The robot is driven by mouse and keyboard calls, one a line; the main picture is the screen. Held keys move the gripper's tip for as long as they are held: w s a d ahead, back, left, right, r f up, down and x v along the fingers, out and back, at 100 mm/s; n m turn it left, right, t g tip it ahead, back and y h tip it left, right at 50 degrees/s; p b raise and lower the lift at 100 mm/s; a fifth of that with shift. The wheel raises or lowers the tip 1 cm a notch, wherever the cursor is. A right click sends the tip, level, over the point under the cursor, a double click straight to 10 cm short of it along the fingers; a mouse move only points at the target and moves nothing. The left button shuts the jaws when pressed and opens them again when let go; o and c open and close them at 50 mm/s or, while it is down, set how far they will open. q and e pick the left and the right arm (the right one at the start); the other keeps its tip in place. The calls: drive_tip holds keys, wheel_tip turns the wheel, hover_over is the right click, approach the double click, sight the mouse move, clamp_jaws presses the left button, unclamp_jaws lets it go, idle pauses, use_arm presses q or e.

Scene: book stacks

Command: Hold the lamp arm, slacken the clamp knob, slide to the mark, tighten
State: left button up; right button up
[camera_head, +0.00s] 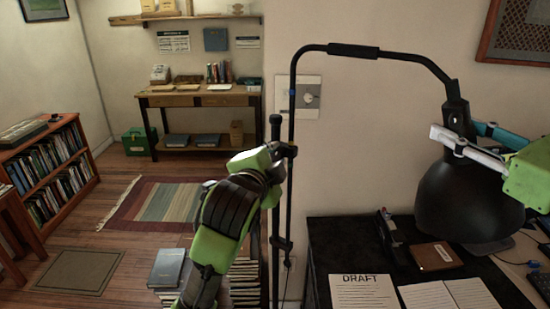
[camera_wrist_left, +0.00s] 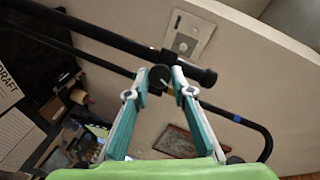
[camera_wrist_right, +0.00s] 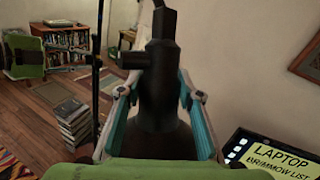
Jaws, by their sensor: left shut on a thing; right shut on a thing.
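The black lamp arm (camera_head: 390,57) rises beside a post (camera_head: 275,125), bends over to the right and carries a black shade (camera_head: 465,205). A blue mark (camera_head: 291,93) on its upright part sits above the clamp; it also shows in the left wrist view (camera_wrist_left: 237,118). My left gripper (camera_head: 284,152) is shut on the clamp knob (camera_wrist_left: 158,78), which its hand mostly hides in the head view. My right gripper (camera_head: 462,133) is shut on the neck of the lamp head (camera_wrist_right: 160,55), a finger on each side.
A dark desk (camera_head: 325,235) under the lamp holds a DRAFT sheet (camera_head: 364,292), an open book (camera_head: 450,295) and a brown notebook (camera_head: 435,256). Stacked books (camera_head: 168,268) stand on the floor left of the post. A wall plate with a dial (camera_head: 308,97) is behind the lamp arm.

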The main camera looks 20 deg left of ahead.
use_arm(q)
drive_tip(key=shift+a+n+g, duration=0.3)
drive_tip(key=shift+n, duration=0.4)
drive_tip(key=o, duration=1.1)
drive_tip(key=shift+d, duration=0.15)
drive_tip(key=shift+s+r, duration=0.15)
drive_tip(key=shift+s, duration=0.1)
drive_tip(key=v, duration=0.7)
